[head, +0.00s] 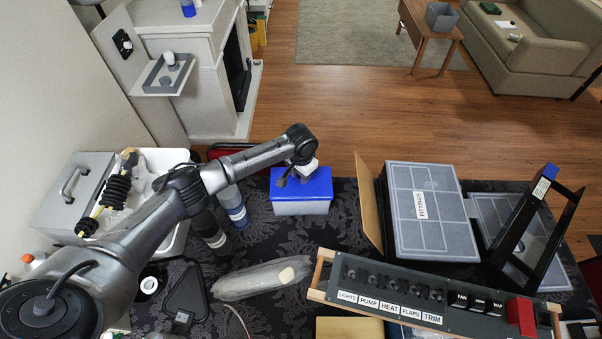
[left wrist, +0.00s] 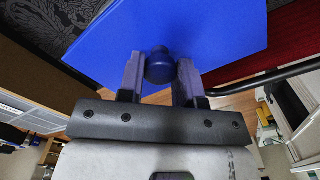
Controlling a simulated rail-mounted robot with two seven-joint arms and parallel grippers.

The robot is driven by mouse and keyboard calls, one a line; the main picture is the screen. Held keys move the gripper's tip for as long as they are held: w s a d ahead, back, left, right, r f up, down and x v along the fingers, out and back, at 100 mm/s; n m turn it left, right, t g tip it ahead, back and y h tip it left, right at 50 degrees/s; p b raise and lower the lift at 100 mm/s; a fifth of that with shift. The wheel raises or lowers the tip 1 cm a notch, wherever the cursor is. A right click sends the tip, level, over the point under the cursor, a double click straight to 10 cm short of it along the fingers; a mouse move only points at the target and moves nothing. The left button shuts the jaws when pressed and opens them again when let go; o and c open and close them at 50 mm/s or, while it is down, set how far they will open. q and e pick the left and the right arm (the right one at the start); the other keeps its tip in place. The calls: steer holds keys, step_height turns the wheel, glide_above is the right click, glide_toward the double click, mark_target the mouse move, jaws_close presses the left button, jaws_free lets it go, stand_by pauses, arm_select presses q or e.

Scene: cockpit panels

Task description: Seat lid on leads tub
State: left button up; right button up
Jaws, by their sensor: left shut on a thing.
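The blue lid (head: 310,188) is level over the pale grey leads tub (head: 300,208) at the back middle of the table. It covers the tub's opening; I cannot tell whether it rests fully down on the rim. My left gripper (head: 303,172) is above the lid, pointing down. In the left wrist view the left gripper's two fingers (left wrist: 160,75) are shut on the round knob (left wrist: 160,62) of the blue lid (left wrist: 200,30). The tub's inside is hidden. My right gripper is not in view.
Bottles (head: 233,208) stand just left of the tub. A brown board (head: 368,205) and a clear-lidded FITTINGS case (head: 425,205) are to the right. A labelled switch panel (head: 400,292) and a wrapped bundle (head: 255,281) lie in front. Patterned cloth is free between tub and board.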

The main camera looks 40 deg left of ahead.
arm_select(q)
steer(key=shift+f+p, duration=0.2)
steer(key=shift+p, duration=0.2)
stand_by(0.4)
steer(key=o, duration=1)
